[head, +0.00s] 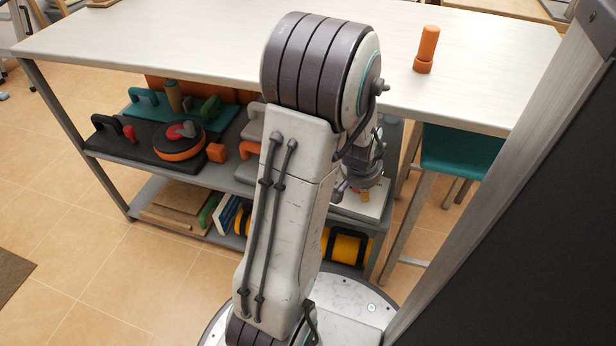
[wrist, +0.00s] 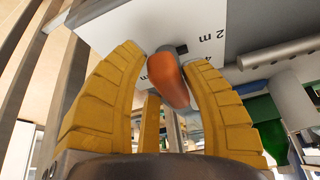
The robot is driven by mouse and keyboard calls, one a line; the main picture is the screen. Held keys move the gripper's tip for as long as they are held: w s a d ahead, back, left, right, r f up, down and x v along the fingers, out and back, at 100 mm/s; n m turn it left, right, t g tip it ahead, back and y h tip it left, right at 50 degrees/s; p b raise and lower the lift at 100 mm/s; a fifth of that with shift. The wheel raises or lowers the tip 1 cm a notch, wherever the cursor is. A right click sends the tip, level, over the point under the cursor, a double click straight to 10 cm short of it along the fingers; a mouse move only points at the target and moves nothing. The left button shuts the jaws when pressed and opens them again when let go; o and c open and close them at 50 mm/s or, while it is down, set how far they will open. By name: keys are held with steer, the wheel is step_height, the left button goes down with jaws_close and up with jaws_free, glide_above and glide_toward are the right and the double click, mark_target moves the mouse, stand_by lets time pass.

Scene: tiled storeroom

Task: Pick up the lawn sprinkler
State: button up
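I cannot tell for sure which thing is the lawn sprinkler. A round orange and black thing with a red and grey top (head: 180,141) lies on the middle shelf, left of my arm in the head view. In the head view my gripper is mostly hidden behind my arm, beside the right end of the shelves.
A grey shelf unit under a pale worktop (head: 190,40) holds several tools and boards. An orange cylinder (head: 426,50) stands on the worktop. A teal stool (head: 460,150) is at right. A white panel marked "2 m" (wrist: 195,20) is close to my fingertips.

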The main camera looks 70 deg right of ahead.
jaws_close()
steer(key=shift+d+r, duration=0.1)
steer(key=shift+r, duration=0.05)
stand_by(0.4)
